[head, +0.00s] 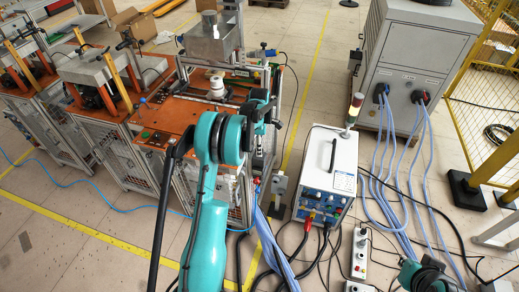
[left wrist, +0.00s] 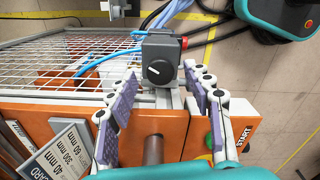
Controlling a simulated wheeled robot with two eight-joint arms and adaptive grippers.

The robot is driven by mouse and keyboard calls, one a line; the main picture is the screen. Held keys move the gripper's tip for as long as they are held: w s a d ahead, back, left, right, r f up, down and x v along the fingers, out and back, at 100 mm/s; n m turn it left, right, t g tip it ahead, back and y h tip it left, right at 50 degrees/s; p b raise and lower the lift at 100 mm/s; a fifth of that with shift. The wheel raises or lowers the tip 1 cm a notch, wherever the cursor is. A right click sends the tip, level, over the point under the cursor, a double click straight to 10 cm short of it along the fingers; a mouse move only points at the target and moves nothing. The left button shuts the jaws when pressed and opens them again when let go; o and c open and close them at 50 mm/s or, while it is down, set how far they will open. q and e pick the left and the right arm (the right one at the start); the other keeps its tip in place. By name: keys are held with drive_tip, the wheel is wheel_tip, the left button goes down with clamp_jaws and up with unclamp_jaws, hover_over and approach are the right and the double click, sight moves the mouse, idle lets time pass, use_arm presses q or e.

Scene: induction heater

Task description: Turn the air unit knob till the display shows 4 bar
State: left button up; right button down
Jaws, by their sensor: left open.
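A dark round knob with a white pointer line (left wrist: 158,72) sits on a grey box (left wrist: 160,47) in the left wrist view. A red button (left wrist: 184,42) is on the box's right side. I cannot tell for sure whether this is the air unit knob. My left gripper (left wrist: 162,100) is open and empty, its two fingers apart on either side of the view, with the knob beyond and between them, untouched. In the head view the left gripper (head: 259,152) is small and partly hidden, near the orange workbench (head: 172,116). No readable pressure display shows.
A green button and START label (left wrist: 244,138) are close to the right finger. A wire mesh guard (left wrist: 70,58) and printed signs (left wrist: 62,150) are to the left. The white power unit (head: 327,165) has cables across the floor, and a grey cabinet (head: 415,55) stands behind it.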

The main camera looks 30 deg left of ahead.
use_arm(q)
drive_tip(key=shift+f, duration=0.6)
drive_tip(key=c, duration=1.2)
drive_tip(key=shift+o, duration=0.2)
